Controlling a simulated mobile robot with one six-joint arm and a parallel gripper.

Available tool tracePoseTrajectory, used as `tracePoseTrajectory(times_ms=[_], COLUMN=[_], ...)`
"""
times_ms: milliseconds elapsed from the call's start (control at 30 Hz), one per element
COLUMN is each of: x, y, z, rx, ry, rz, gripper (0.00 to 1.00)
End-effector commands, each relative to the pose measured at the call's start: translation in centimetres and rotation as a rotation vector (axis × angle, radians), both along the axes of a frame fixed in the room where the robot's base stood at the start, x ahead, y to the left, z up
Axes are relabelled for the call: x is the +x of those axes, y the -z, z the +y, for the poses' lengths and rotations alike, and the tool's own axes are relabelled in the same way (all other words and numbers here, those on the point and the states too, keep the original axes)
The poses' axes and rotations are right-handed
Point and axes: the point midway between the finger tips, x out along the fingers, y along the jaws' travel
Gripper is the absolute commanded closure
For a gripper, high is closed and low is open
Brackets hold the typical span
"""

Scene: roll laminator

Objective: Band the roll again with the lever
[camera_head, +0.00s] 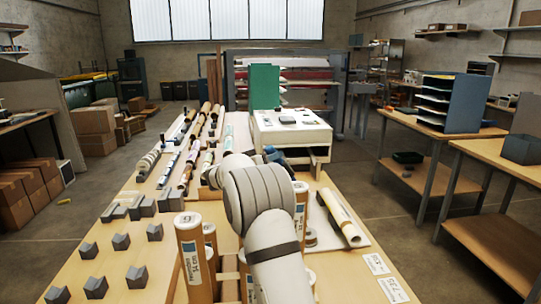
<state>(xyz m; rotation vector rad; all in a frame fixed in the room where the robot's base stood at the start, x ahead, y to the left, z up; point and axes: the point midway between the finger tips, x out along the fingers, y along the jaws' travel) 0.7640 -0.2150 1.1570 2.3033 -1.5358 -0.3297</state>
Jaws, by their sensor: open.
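My arm fills the middle foreground over the long wooden bench. Its end bends away from me, and my gripper (277,156) shows only as a small dark and blue shape in front of the white machine (291,130). My gripper is open; its fingertips are mostly hidden and I see nothing held in it. A roll (340,214) lies on a pale board to the right of my arm, tilted away. Other rolls (192,150) lie in a row on the left of the bench. I cannot make out the lever or any band.
Upright cardboard tubes (196,258) stand close to my arm at the front. Several grey V-blocks (121,241) sit on the left of the bench, and paper labels (393,290) lie at the right. Side tables (440,140) stand to the right across an open floor aisle.

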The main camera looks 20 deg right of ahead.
Motion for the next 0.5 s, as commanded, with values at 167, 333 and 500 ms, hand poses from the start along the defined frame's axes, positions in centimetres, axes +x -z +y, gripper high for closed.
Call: tracePoseTrajectory(times_ms=[167,333,500], x=[1.0,1.5,1.6], y=[-0.1,-0.1,0.0], z=[-2.4,-3.4,-3.5], rx=[0.000,0.000,0.000], ry=[0.000,-0.002,-0.003], rz=[0.002,0.001,0.002], gripper=[0.48,0.48,0.48])
